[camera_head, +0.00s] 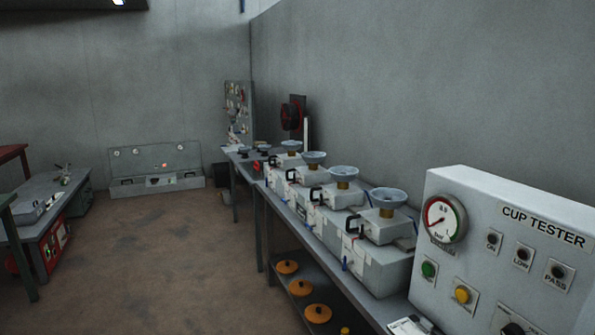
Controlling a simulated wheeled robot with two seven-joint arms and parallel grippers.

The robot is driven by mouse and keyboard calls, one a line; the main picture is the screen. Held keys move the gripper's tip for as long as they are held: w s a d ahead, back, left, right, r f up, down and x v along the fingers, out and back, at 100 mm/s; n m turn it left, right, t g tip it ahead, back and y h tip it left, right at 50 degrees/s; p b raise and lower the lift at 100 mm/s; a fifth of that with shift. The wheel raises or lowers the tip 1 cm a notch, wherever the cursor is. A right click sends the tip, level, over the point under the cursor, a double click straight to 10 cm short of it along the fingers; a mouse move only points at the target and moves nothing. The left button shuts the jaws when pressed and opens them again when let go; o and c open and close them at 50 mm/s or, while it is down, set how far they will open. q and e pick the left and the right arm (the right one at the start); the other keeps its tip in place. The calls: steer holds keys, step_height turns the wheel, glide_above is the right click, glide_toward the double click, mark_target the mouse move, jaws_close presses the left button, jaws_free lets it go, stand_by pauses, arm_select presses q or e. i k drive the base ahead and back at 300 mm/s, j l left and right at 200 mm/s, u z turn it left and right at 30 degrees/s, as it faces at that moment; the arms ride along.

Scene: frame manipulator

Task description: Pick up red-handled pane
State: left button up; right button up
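Neither of my grippers is in the head view. I cannot clearly make out a red-handled pane. A wide, low, pale panel unit (156,164) stands on the floor against the back wall, with a small red spot near its middle. It is too far away to tell whether that spot is a handle.
A long bench along the right wall holds several boxy devices with pale bowls (343,174). A cup tester box (512,250) is nearest at right. Orange round items (318,313) lie on the lower shelf. A workbench (40,215) stands at left. The brown floor (155,260) between is clear.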

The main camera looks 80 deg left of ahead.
mark_target(255, 169)
steer(key=u, duration=2.95)
steer(key=i+j+u, duration=0.1)
steer(key=i+u, duration=0.35)
steer(key=i, duration=2.3)
steer(key=i+z, duration=0.1)
steer(key=i, duration=0.35)
steer(key=i+j+z, duration=0.1)
steer(key=i, duration=0.4)
steer(key=i+j+z, duration=0.1)
steer(key=i, duration=0.35)
